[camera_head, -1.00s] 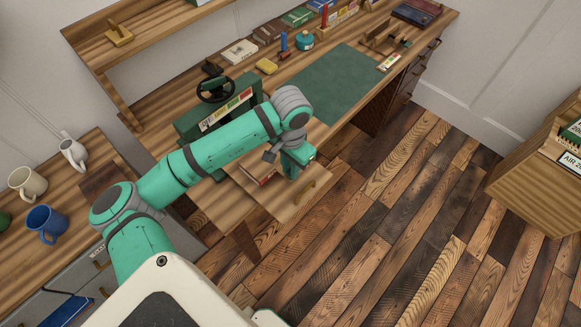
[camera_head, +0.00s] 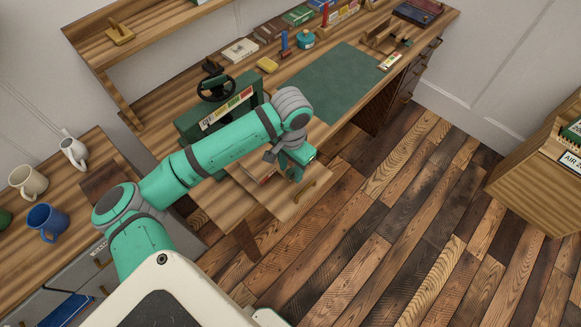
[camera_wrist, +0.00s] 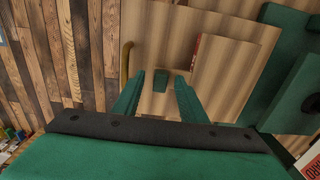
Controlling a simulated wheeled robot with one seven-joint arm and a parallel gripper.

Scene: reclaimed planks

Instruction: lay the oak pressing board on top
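My gripper (camera_head: 290,174) hangs over the pulled-out wooden drawer front (camera_head: 312,192) below the bench. In the wrist view my two green fingers (camera_wrist: 158,96) are apart. A small green piece (camera_wrist: 158,83) shows between them; I cannot tell what it is. A pale wooden board-like panel (camera_wrist: 225,80) lies right of the fingers, with a thin red edge (camera_wrist: 195,52) along its left side. I cannot tell for sure whether it is the oak pressing board. The green press (camera_head: 219,120) with a dark handwheel (camera_head: 216,89) stands on the bench, partly hidden by my arm.
A green mat (camera_head: 325,82) covers the bench middle. Small boxes and tools stand along its back. Several mugs, one blue (camera_head: 47,222), stand on the left counter (camera_head: 85,170). The plank floor (camera_head: 400,220) is clear on the right, up to a wooden cabinet (camera_head: 530,190).

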